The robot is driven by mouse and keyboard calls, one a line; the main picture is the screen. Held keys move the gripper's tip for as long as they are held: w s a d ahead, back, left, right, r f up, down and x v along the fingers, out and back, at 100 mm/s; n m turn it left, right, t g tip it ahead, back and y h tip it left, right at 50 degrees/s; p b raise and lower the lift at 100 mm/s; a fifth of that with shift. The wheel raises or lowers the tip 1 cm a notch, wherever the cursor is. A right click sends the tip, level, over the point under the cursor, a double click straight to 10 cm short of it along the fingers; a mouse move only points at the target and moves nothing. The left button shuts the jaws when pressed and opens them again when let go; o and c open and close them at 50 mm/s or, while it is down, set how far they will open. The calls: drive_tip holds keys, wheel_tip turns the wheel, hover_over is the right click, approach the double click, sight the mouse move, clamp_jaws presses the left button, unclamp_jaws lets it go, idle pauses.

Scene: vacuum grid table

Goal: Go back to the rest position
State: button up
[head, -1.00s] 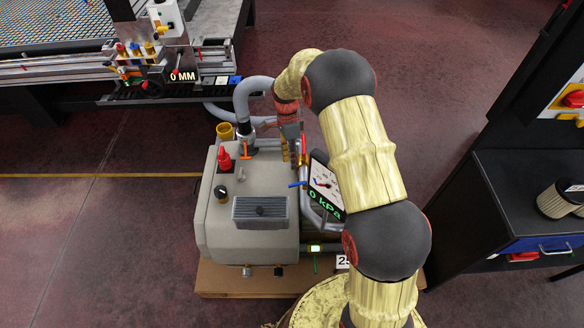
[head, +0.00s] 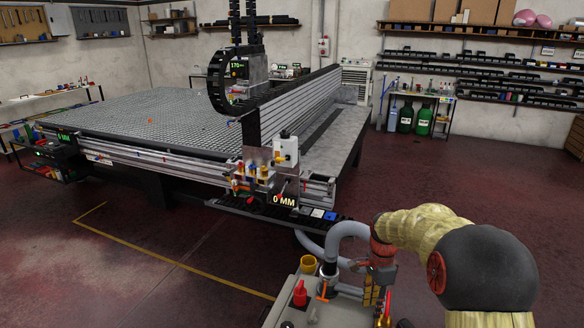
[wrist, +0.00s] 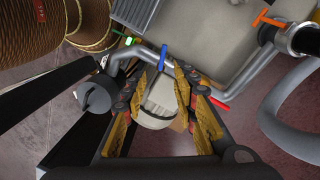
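My gripper (head: 376,288) hangs at the end of my arm in the head view, by the grey hoses of the beige vacuum pump (head: 290,316), which is cut off by the bottom edge. In the wrist view, my gripper (wrist: 165,78) has its two yellow-padded fingers apart. A beige rounded part (wrist: 158,105) shows between or beyond them; I cannot tell whether they touch it.
The vacuum grid table (head: 130,125) stands at the back left, with a control panel reading 0 MM at its near corner. A grey hose (head: 345,240) runs close to my gripper. Shelves (head: 480,70) line the back wall. The red floor at right is open.

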drive_tip(key=s+a+r+n+t, duration=0.2)
drive_tip(key=s+r+n, duration=0.3)
drive_tip(key=r, duration=0.4)
drive_tip(key=s+a+r+n+t, duration=0.1)
drive_tip(key=s+a+r+n, duration=0.15)
drive_tip(key=s+r, duration=0.5)
drive_tip(key=s+a+r+n+t, duration=0.1)
drive_tip(key=s+n, duration=0.3)
drive_tip(key=s, duration=0.4)
drive_tip(key=s+a+r+n+t, duration=0.1)
drive_tip(key=s+r+n+t, duration=0.1)
drive_tip(key=s+n, duration=0.3)
drive_tip(key=s+r, duration=0.1)
drive_tip(key=s, duration=0.2)
drive_tip(key=shift+s+a+r+t, duration=0.15)
drive_tip(key=shift+s+r+t, duration=0.25)
